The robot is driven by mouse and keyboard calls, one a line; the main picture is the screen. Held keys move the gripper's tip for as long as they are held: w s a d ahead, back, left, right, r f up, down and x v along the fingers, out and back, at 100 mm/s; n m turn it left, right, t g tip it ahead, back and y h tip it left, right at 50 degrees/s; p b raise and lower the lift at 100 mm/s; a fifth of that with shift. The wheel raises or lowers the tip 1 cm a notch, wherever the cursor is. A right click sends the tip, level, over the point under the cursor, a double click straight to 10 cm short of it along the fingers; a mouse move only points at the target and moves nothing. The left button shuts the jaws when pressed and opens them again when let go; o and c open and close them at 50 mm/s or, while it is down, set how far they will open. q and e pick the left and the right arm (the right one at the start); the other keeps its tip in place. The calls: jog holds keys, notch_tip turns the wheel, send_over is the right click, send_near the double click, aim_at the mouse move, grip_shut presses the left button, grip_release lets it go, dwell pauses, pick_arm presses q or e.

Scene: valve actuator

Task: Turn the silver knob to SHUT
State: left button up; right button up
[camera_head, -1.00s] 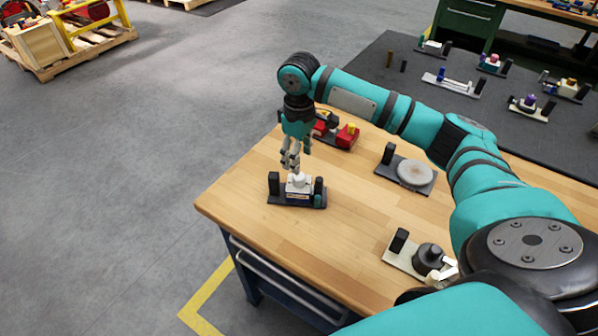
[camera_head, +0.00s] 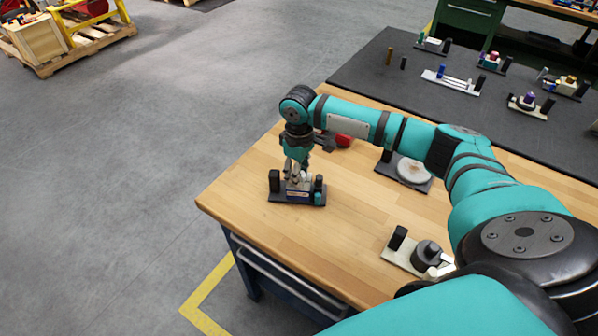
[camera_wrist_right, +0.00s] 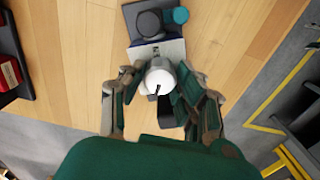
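The silver knob (camera_wrist_right: 160,78) is round and pale, with a dark slot or mark on its near side. It sits on a device with a black base (camera_head: 297,201), near the left front of the wooden table. My right gripper (camera_head: 297,177) points down over it, and the fingers hide most of the knob in the head view. In the right wrist view my right gripper (camera_wrist_right: 160,72) has its fingers on either side of the knob, apart, with what looks like a small gap. The SHUT marking cannot be read. My left gripper is out of view.
The same base carries black posts (camera_head: 274,181) and a small teal cylinder (camera_head: 318,198). A red device (camera_head: 343,140) stands behind my right arm. A device with a round grey disc (camera_head: 413,170) and one with a dark knob (camera_head: 427,253) stand to the right. The table's front left is clear.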

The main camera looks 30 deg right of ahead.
grip_shut()
jog(key=n+p, duration=0.1)
jog(key=p, duration=0.1)
jog(key=n+p, duration=0.2)
jog(key=shift+r, duration=0.35)
jog(key=n, duration=0.1)
jog(key=n+p, duration=0.1)
jog(key=shift+f+n, duration=0.3)
jog(key=o, duration=0.6)
grip_release()
notch_tip(320, 180, up, 12)
jog(key=shift+f, duration=0.1)
